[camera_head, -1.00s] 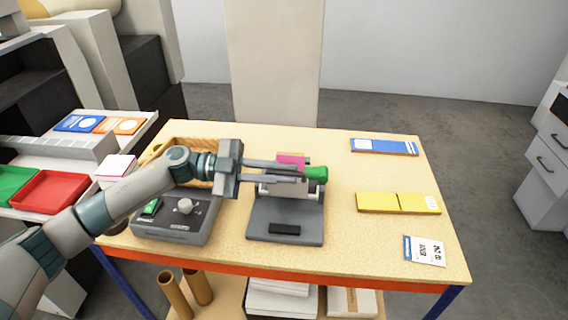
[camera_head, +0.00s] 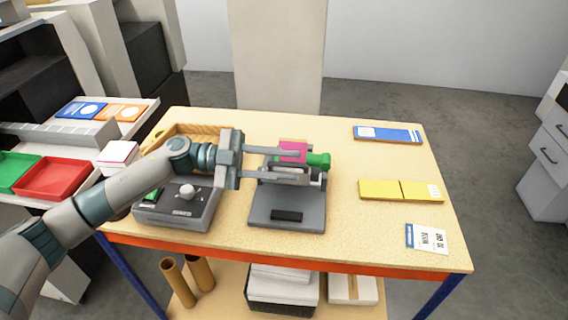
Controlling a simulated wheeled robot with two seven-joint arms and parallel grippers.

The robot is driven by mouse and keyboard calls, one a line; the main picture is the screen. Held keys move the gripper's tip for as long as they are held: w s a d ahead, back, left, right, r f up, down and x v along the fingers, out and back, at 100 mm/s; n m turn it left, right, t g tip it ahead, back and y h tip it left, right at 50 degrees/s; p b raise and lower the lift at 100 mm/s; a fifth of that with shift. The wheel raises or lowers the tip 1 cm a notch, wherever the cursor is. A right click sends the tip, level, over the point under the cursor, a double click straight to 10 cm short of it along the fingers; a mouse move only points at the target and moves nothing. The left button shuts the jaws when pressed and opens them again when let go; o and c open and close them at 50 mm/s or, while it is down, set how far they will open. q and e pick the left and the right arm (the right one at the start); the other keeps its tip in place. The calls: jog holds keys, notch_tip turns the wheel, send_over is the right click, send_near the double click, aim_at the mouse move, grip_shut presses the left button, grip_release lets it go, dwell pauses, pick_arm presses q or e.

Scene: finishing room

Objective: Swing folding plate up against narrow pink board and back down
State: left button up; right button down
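A small grey fixture stands on the table, with a flat grey base plate (camera_head: 287,208) and a dark pad (camera_head: 287,215) near its front. The narrow pink board (camera_head: 293,149) shows upright at its back. A green handle (camera_head: 318,160) sticks out at the upper right of the fixture. My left gripper (camera_head: 302,166) reaches in from the left over the back of the fixture. Its two fingers are apart, with the tips close to the green handle; I cannot tell if they touch it. The folding plate is largely hidden by the fingers. My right gripper is out of view.
A grey control box (camera_head: 178,204) with a knob stands left of the fixture, below my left arm. A wooden tray (camera_head: 205,130) is behind it. Table between is clear.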

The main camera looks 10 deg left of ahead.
pick_arm(q)
jog(key=shift+a, duration=0.1)
